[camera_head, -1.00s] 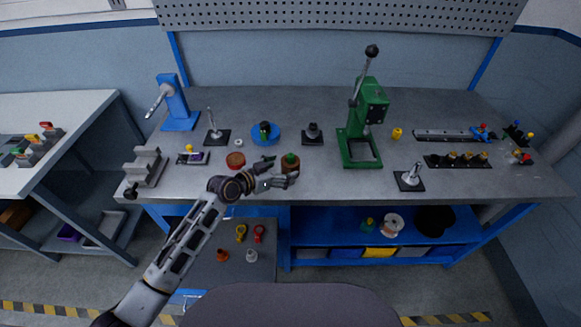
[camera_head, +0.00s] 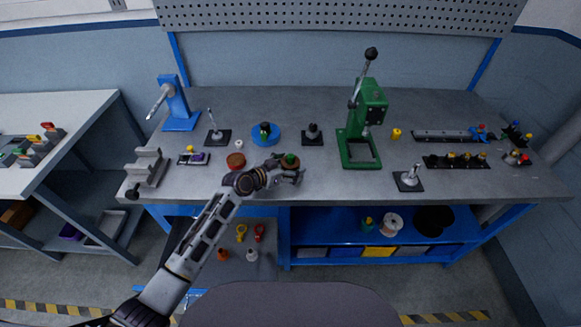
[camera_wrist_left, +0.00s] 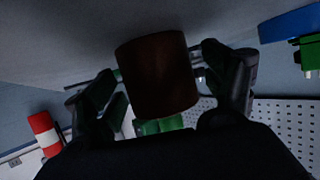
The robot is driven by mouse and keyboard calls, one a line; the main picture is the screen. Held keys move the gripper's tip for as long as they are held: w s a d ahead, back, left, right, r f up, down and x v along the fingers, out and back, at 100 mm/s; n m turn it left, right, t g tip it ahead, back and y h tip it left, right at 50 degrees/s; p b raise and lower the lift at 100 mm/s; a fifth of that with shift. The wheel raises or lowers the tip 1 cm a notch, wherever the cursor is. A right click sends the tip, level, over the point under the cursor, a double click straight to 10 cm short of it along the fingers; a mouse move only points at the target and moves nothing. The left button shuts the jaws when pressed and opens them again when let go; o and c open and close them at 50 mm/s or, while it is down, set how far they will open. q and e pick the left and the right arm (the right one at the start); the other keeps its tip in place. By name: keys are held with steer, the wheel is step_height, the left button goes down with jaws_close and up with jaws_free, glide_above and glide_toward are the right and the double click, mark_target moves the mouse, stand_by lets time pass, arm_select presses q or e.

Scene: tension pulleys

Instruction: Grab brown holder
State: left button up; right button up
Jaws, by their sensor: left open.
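The brown holder (camera_head: 295,163) stands near the front edge of the workbench, with a green piece on its top. In the left wrist view the brown holder (camera_wrist_left: 157,75) is a dark brown cylinder between the two fingers. My left gripper (camera_head: 288,175) is at the holder's near side, its fingers open on either side of it. In the wrist view, gaps show between the holder and both fingers of the left gripper (camera_wrist_left: 165,95). The gripper partly hides the holder in the head view. My right gripper is not in view.
A blue round base (camera_head: 265,141) and a black fixture (camera_head: 312,138) stand behind. The green press (camera_head: 361,130) stands to the right. Bare bench lies between the holder and the press.

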arm_select(q)
steer(key=shift+w+d+f, duration=0.15)
steer(key=shift+d, duration=0.05)
stand_by(0.4)
steer(key=c, duration=1.3)
steer(key=shift+o, duration=0.2)
steer(key=shift+r+b, duration=0.3)
steer(key=shift+r, duration=4.8)
